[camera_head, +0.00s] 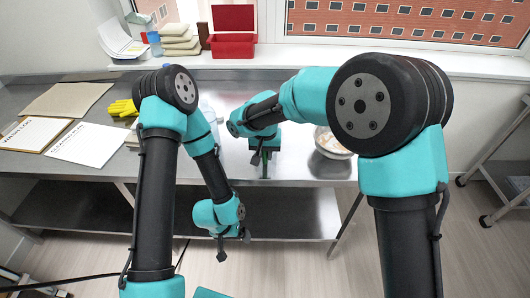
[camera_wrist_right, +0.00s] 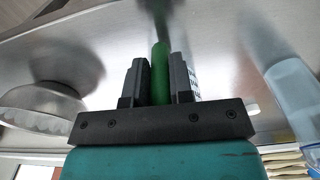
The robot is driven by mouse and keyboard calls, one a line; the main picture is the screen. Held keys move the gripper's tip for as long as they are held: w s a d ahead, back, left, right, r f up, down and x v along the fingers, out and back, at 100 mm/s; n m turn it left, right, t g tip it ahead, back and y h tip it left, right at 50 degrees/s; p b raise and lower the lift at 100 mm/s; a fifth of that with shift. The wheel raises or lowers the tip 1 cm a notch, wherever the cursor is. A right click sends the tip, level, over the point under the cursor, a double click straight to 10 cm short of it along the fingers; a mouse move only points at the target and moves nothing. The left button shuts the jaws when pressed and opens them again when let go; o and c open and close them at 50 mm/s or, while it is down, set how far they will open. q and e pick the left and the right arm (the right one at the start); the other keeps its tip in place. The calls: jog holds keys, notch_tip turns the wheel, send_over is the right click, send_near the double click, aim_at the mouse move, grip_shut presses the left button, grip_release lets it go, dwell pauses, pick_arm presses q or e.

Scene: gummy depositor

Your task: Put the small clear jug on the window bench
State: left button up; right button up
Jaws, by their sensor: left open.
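A pale, see-through container (camera_head: 208,108) stands on the steel bench (camera_head: 310,172) below the window, partly hidden behind my left arm. It also shows at the right of the right wrist view (camera_wrist_right: 292,92); I cannot tell for certain that it is the small clear jug. My right gripper (camera_head: 264,160) is over the bench, to the right of this container. In the right wrist view its fingers close on a green rod-like thing (camera_wrist_right: 160,75). My left gripper (camera_head: 222,250) is open and hangs low in front of the bench edge, with nothing visible in it.
A white bowl (camera_head: 330,143) stands right of my right gripper. Yellow gloves (camera_head: 122,108), papers (camera_head: 88,144) and a brown sheet (camera_head: 68,99) lie left. The sill holds a red box (camera_head: 232,45) and folded cloths (camera_head: 180,42). A grey cart (camera_head: 505,165) stands right.

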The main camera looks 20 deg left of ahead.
jog(key=o, duration=0.4)
notch_tip(320, 180, up, 12)
jog(key=shift+s+r, duration=0.2)
jog(key=shift+s, duration=0.15)
dwell(0.3)
dwell(0.4)
